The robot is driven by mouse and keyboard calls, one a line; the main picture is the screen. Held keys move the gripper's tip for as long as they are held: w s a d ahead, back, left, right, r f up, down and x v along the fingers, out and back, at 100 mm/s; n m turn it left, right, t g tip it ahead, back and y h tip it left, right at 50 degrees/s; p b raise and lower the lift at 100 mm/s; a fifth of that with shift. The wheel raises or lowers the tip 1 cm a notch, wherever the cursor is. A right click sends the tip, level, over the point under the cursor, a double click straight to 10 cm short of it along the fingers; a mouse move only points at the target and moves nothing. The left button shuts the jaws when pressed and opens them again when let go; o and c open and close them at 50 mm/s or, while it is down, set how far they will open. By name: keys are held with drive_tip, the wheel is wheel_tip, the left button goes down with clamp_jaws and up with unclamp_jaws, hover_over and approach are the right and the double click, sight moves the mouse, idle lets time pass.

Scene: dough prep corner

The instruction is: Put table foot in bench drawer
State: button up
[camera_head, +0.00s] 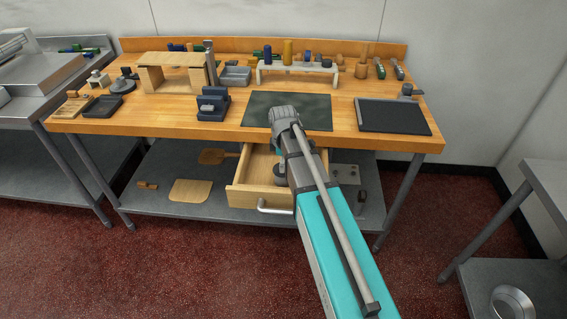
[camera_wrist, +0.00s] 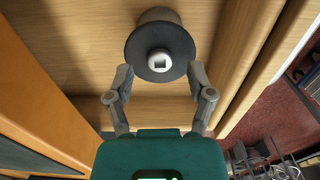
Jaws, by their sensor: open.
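The table foot (camera_wrist: 160,52), a dark round disc with a pale square-holed stud in its middle and a grey body behind it, shows in the wrist view against the pale wood inside the bench drawer (camera_wrist: 95,30). My gripper (camera_wrist: 160,72) is open, its two fingers on either side of the disc's near edge. I cannot tell whether they touch it. In the head view the bench drawer (camera_head: 239,197) is pulled out under the bench top. My arm hides much of its inside, and a small grey part, perhaps the foot, shows beside the arm.
The wooden bench top (camera_head: 190,128) holds a dark mat (camera_head: 258,110), a black tray (camera_head: 393,117), a small wooden stand (camera_head: 172,60) and a white rack (camera_head: 297,67). A lower shelf (camera_head: 160,205) lies beneath the drawer. A metal table (camera_head: 545,185) stands at the right, with open red floor before the bench.

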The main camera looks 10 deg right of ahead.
wheel_tip(320, 180, up, 11)
drive_tip(key=p, duration=1)
drive_tip(key=shift+p, duration=0.4)
drive_tip(key=shift+r, duration=0.15)
drive_tip(key=s+m, duration=1.4)
drive_tip(key=s, duration=0.2)
drive_tip(key=shift+d+m, duration=0.15)
drive_tip(key=shift+m, duration=0.15)
